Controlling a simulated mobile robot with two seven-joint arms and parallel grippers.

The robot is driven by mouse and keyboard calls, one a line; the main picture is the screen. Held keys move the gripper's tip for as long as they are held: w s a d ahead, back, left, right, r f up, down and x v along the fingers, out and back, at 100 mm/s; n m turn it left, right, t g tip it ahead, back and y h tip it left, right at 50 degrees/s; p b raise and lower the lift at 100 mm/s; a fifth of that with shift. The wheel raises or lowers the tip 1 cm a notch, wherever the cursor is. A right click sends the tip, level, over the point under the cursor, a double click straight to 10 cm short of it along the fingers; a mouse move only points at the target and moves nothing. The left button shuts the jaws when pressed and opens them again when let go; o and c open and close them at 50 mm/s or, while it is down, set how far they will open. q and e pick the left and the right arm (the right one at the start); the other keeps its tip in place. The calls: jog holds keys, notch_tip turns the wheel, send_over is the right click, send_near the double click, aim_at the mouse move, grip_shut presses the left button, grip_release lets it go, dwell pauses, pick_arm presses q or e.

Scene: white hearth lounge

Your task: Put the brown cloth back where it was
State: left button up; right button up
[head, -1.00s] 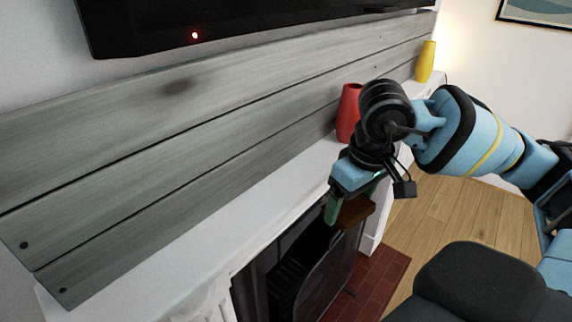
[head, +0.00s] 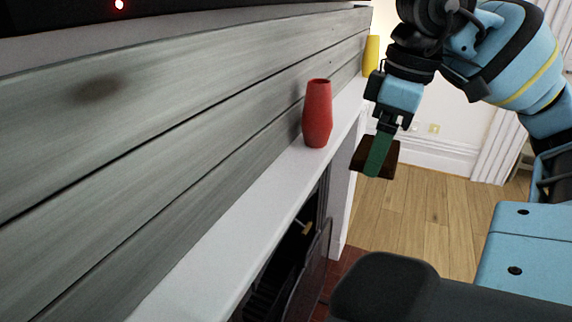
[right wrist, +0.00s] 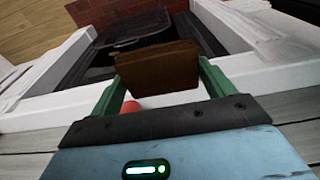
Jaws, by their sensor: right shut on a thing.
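My right gripper (head: 378,160) is shut on the brown cloth (head: 393,157), which looks like a small folded block. It holds the cloth in the air to the right of the white mantel shelf (head: 268,190), over the floor in the picture. In the right wrist view the cloth (right wrist: 158,68) sits between the two green fingers, with the fireplace beyond it. My left gripper is not in view.
A red vase (head: 317,116) stands on the mantel, with a yellow vase (head: 371,54) farther along. Grey planks (head: 170,130) rise behind the shelf. The dark fireplace (head: 290,265) opens below. The near mantel stretch looks bare.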

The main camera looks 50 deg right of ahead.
jog(key=p, duration=0.4)
send_over(283, 187)
jog(key=shift+s+d+f, duration=0.2)
jog(key=shift+s+f, duration=0.1)
jog(key=shift+f, duration=0.25)
notch_tip(283, 187, down, 4)
jog(key=shift+w+a+r, duration=0.1)
jog(key=shift+r, duration=0.15)
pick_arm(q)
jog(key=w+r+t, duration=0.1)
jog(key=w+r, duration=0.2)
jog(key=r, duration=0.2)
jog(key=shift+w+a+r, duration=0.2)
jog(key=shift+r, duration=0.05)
pick_arm(e)
jog(key=shift+f, duration=0.3)
jog(key=o, duration=0.9)
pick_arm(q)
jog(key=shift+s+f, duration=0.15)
pick_arm(e)
jog(key=shift+r, duration=0.15)
